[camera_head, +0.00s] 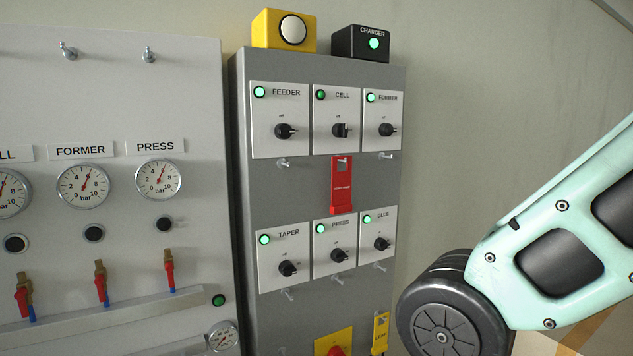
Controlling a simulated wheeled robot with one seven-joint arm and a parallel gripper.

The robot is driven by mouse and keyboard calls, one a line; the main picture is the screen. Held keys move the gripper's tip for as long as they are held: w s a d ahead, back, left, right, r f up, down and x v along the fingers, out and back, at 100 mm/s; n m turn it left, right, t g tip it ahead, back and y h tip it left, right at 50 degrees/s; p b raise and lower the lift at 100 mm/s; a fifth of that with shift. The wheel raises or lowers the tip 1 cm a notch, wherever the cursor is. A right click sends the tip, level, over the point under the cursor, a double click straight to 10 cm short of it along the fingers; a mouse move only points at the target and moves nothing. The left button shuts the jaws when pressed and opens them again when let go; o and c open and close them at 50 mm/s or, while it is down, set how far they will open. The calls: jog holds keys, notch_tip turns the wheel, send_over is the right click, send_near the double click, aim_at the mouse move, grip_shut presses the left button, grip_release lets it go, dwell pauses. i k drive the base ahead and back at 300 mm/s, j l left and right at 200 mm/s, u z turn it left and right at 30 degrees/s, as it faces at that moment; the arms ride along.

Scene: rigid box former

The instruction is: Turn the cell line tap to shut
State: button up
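A pale panel on the left carries several gauges over a row of taps. The leftmost tap (24,298), with a red handle hanging down, is below a gauge (10,192) whose label is cut off to "LL", so it appears to be the cell line tap. Its gauge needle points upward, off zero. Two similar taps, below the FORMER gauge (101,284) and the PRESS gauge (169,270), also have red handles down. My gripper is out of view; only part of my arm shows at the right.
A grey cabinet (318,190) right of the panel carries labelled rotary switches. The CELL switch (340,129) looks turned to off, its lamp dimmer than the others. A red tag (341,190) hangs below it. A yellow button box (284,30) and black CHARGER box (360,43) stand on top.

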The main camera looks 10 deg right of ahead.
aim_at(18, 295)
jog(key=u, duration=1.35)
